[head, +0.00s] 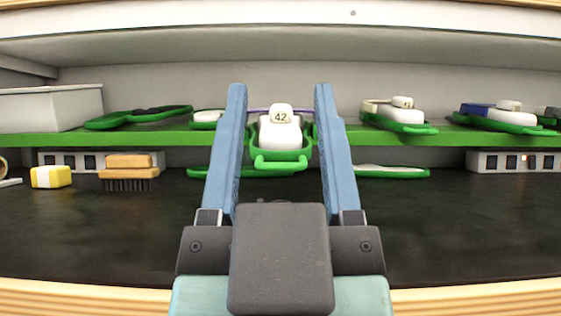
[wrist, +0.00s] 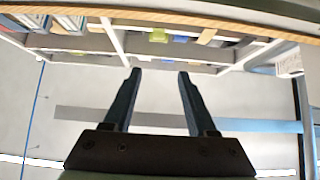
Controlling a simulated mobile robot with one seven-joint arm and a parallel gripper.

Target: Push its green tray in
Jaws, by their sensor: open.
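A green tray (head: 281,164) holding a white block marked 42 (head: 281,116) is on the green-edged shelf, in the middle of the head view. Its front end sticks out past the shelf edge. My gripper (head: 281,92) is open, with its two blue fingers to the left and right of the tray in the picture; I cannot tell whether they touch it. In the wrist view my gripper (wrist: 158,72) is open with nothing between its fingers, and the tray does not show there.
More green trays with pale blocks stand on the shelf at right (head: 400,122) and far right (head: 505,121). A white box (head: 50,108) is at far left. Below are a brush (head: 129,172), a yellow block (head: 51,177) and power strips. The dark worktop (head: 450,225) is mostly clear.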

